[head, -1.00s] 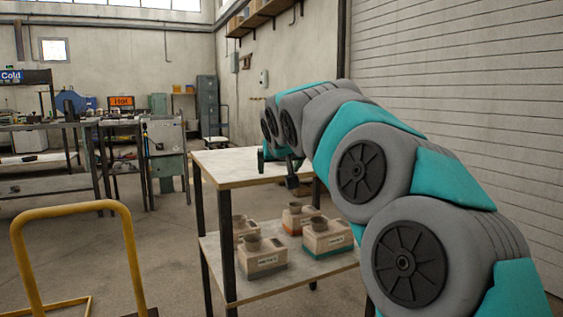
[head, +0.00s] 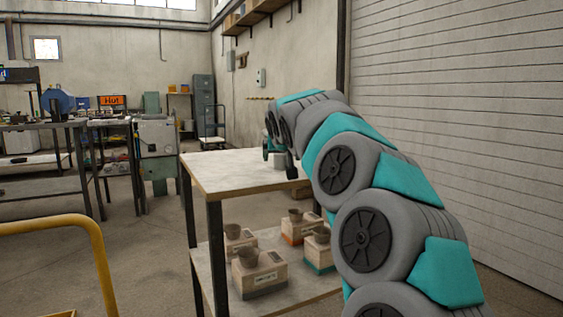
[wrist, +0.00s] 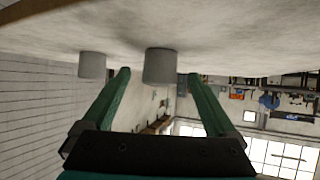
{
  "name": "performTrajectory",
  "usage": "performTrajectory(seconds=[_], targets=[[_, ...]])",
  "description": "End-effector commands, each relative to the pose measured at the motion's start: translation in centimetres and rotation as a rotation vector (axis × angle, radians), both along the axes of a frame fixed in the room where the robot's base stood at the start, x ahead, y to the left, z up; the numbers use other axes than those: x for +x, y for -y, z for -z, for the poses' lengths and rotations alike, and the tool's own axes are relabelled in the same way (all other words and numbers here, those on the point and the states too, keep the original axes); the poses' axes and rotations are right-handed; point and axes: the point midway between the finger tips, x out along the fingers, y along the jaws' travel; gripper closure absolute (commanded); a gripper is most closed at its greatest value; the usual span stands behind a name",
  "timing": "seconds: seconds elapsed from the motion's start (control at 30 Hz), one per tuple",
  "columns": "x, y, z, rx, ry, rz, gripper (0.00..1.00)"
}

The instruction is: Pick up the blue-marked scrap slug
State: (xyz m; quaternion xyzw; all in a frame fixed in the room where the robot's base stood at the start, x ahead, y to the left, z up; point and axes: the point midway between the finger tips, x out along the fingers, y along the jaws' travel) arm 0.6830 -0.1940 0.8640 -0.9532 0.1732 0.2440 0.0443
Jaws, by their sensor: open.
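My gripper (wrist: 159,76) is open in the wrist view, with a green finger on either side. A plain grey cylindrical slug (wrist: 160,66) shows between the fingers, on the pale tabletop, which appears upside down. I cannot tell how far past the fingertips it lies. A second grey slug (wrist: 92,65) stands to the left, outside the fingers. No blue mark shows on either slug. In the head view my gripper (head: 279,156) is at the table's right part, partly hidden by my arm. A grey slug (head: 279,161) shows beside it on the table (head: 220,172).
A yellow rail (head: 60,222) is at the left front. A shutter wall (head: 450,100) is at the right. The left part of the tabletop is bare.

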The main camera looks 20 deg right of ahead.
Motion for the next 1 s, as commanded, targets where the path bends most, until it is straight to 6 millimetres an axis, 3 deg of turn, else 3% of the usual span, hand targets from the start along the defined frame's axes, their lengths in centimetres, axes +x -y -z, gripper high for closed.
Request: performTrajectory(seconds=[0.23, 0.5, 1.0], targets=[[2.8, 1.0, 1.5, 0.001, 0.0, -0.002, 0.07], [3.0, 1.1, 1.7, 0.001, 0.001, -0.002, 0.09], [3.0, 1.1, 1.7, 0.0, 0.001, -0.002, 0.65]])
